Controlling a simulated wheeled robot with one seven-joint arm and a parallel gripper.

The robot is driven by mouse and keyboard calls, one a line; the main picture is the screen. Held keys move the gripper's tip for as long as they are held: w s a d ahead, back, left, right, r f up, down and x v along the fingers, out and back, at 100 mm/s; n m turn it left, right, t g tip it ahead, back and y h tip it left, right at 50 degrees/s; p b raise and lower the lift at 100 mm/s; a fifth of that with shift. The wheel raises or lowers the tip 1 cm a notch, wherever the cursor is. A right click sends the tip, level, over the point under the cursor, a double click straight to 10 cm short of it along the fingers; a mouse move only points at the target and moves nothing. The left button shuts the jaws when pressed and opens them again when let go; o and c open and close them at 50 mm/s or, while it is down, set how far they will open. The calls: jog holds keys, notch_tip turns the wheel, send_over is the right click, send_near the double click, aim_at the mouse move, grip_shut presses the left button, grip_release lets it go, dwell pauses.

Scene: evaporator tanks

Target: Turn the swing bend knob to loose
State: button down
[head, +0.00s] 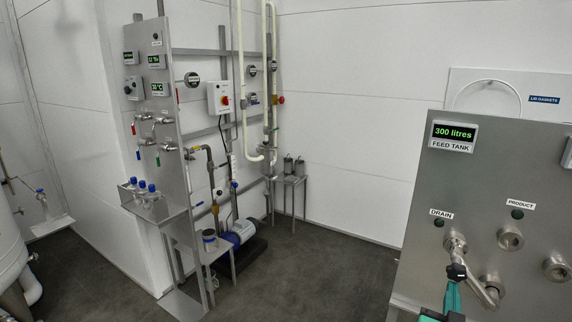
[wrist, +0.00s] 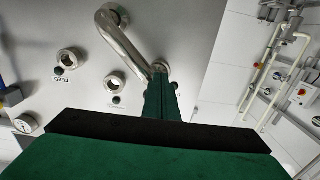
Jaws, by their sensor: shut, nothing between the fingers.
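The swing bend (head: 484,287) is a bent steel pipe on the grey panel at right in the head view. It runs from the port under the DRAIN label to a lower port. It also shows in the wrist view (wrist: 126,44). A small black knob-like piece (head: 457,271) sits at its drain end. My green gripper (head: 454,296) comes from below, with its tips right by that piece; I cannot tell whether they touch. In the wrist view my gripper (wrist: 160,82) is shut and empty, and its fingers hide most of the drain end. The knob's setting cannot be read.
The panel (head: 425,185) carries a FEED TANK display (head: 454,134) reading 300 litres. An open port (head: 510,238) sits under PRODUCT, and another port (head: 557,267) is farther right. A valve stand (head: 155,95) is at left. Open floor (head: 310,265) lies between.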

jog(key=shift+s+d+r, duration=0.1)
jog(key=shift+d+r, duration=0.05)
jog(key=shift+s+f, duration=0.1)
jog(key=shift+f, duration=0.35)
jog(key=v, duration=0.6)
dwell(0.3)
jog(key=w+r+m, duration=0.1)
jog(key=w+m, duration=0.5)
jog(key=shift+w+d, duration=0.25)
jog(key=shift+d, duration=0.25)
dwell(0.6)
